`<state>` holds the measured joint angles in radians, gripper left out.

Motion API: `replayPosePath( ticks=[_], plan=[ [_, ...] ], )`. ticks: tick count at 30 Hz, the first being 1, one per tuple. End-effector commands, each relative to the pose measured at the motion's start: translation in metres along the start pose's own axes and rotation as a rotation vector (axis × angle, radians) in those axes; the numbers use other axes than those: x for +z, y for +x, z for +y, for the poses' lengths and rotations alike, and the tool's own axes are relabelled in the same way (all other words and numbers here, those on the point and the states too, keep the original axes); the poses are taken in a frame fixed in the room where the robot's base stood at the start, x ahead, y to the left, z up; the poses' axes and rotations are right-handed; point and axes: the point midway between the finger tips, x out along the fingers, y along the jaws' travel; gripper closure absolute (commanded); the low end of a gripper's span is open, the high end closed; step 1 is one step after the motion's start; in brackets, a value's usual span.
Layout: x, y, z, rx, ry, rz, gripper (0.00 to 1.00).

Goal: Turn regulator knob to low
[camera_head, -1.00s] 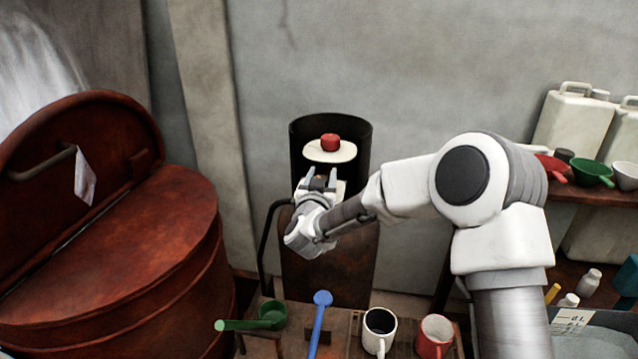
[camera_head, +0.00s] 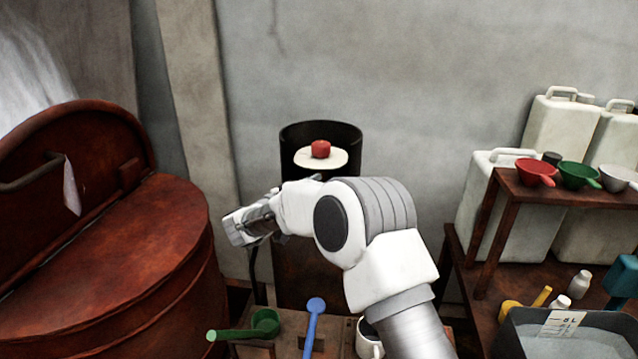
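The red regulator knob (camera_head: 320,149) sits on a pale round plate (camera_head: 306,160) inside the open top of a dark cylinder (camera_head: 322,128). My gripper (camera_head: 268,200) is in front of the cylinder, to the left of and below the knob, and apart from it. Its fingers are mostly hidden behind my own wrist, so I cannot see whether they are open. The knob shows no readable marks from here.
A rusty red vat (camera_head: 110,262) with a raised lid stands at the left. A low table holds a green ladle (camera_head: 262,322), a blue ladle (camera_head: 314,322) and a partly hidden white mug (camera_head: 369,338). White jugs (camera_head: 556,130) and a wooden shelf (camera_head: 560,188) stand at the right.

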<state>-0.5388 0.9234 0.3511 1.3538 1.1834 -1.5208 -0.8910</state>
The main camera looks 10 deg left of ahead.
Motion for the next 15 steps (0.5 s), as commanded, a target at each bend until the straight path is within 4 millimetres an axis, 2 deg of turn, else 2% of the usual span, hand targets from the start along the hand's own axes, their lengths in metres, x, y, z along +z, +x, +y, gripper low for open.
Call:
replayPosePath(
  ticks=[13, 14, 15],
  plan=[
    [-0.0014, 0.0011, 0.0002, 0.010, 0.002, 0.003, 1.00],
    [-0.0015, 0.0012, 0.0002, 0.010, 0.002, 0.004, 0.48],
    [-0.0014, 0.0012, 0.0002, 0.010, 0.002, 0.003, 0.41]
  ],
)
